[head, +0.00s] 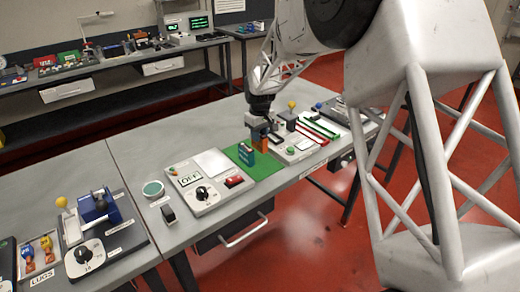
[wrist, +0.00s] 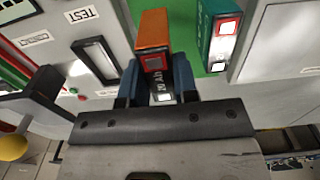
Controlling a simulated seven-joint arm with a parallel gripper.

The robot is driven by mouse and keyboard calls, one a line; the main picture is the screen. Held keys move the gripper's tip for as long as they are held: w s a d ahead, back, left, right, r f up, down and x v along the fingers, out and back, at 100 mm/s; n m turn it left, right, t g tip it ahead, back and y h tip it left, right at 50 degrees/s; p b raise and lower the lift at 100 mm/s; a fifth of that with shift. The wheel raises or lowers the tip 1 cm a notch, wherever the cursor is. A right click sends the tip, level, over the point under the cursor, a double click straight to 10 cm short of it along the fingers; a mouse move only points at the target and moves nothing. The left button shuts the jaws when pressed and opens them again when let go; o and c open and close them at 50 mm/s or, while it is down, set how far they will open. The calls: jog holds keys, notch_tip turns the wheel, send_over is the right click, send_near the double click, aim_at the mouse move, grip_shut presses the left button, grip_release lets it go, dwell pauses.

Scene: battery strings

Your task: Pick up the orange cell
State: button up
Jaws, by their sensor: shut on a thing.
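The orange cell (head: 260,142) is an upright block under my gripper (head: 258,132) at the right side of the green mat (head: 265,165). In the wrist view the orange cell (wrist: 153,30) sits between the two blue fingers of my gripper (wrist: 157,78), which are shut on it. Its dark, printed side and a pale terminal face the camera. The head view does not clearly show whether its bottom touches the mat.
A green cell (head: 246,154) stands just left of the orange cell, and shows close by in the wrist view (wrist: 222,40). A panel with a dial (head: 204,194) lies to the left. Another panel (head: 296,146) and red and green strips (head: 318,131) lie to the right.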

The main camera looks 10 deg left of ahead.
jog(key=shift+r, duration=0.9)
